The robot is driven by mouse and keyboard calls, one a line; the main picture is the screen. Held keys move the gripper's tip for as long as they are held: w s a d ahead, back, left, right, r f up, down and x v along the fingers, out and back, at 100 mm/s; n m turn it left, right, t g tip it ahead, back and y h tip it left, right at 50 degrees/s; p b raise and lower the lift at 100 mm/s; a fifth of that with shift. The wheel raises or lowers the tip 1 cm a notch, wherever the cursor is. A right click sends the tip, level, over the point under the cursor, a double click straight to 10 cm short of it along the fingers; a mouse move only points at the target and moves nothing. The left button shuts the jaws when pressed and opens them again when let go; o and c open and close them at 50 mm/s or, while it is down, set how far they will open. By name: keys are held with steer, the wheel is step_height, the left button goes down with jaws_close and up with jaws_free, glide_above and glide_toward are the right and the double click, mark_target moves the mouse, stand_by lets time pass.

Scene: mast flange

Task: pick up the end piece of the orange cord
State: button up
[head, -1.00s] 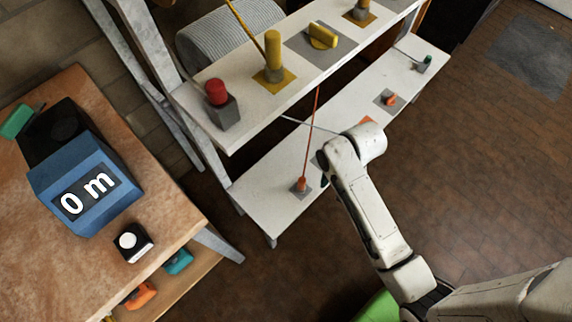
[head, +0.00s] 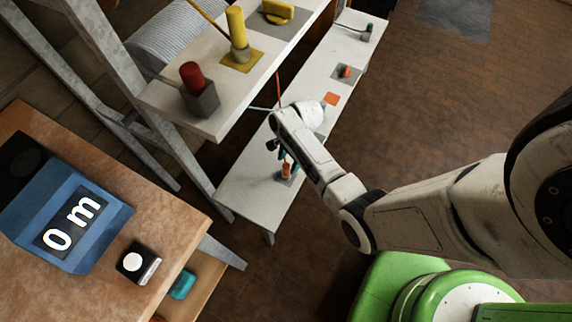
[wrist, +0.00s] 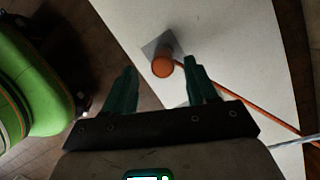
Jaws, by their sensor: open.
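The orange end piece (wrist: 162,66) of the orange cord stands on a small grey square plate on the lower white shelf. In the wrist view it sits just beyond and between my fingertips. The orange cord (wrist: 240,102) runs from it to the right, past the right finger. In the head view the end piece (head: 286,170) is partly hidden by the fingers, and the cord (head: 278,88) rises toward the upper shelf. My gripper (wrist: 164,80) is open, with its teal fingers apart and nothing between them; it also shows in the head view (head: 288,160).
The upper white shelf (head: 165,93) overhangs on the left, with a red knob block (head: 198,90) and a yellow post (head: 238,35). A wooden table (head: 185,215) stands at left.

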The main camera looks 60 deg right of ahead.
mark_target(286, 165)
steer(key=b+x, duration=0.1)
steer(key=x, duration=0.4)
steer(key=shift+w+d, duration=0.1)
steer(key=shift+w, duration=0.05)
jaws_close()
stand_by(0.4)
